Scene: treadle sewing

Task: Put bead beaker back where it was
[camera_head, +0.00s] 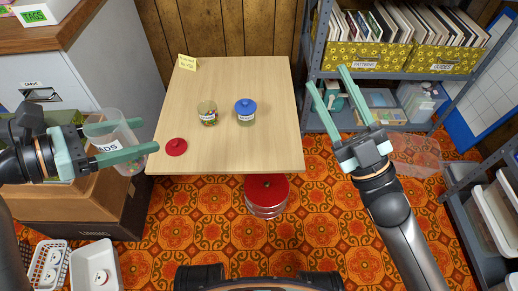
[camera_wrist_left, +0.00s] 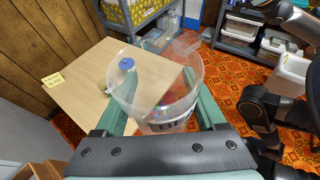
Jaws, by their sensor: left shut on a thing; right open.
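The bead beaker (camera_head: 107,127) is a clear, open-topped cup with a white label, and a few coloured beads show low in it. My left gripper (camera_head: 146,136) is shut on it and holds it off the left edge of the wooden table (camera_head: 225,80). In the left wrist view the beaker (camera_wrist_left: 150,92) sits between the two green fingers with part of its label showing. My right gripper (camera_head: 326,76) is open and empty, to the right of the table.
On the table are a tan-lidded jar (camera_head: 208,117), a blue-lidded jar (camera_head: 246,116), a red lid (camera_head: 176,147) and a yellow note (camera_head: 187,62). A red tin (camera_head: 266,192) stands at the table's front. Shelving with fabric boxes (camera_head: 362,57) is at right.

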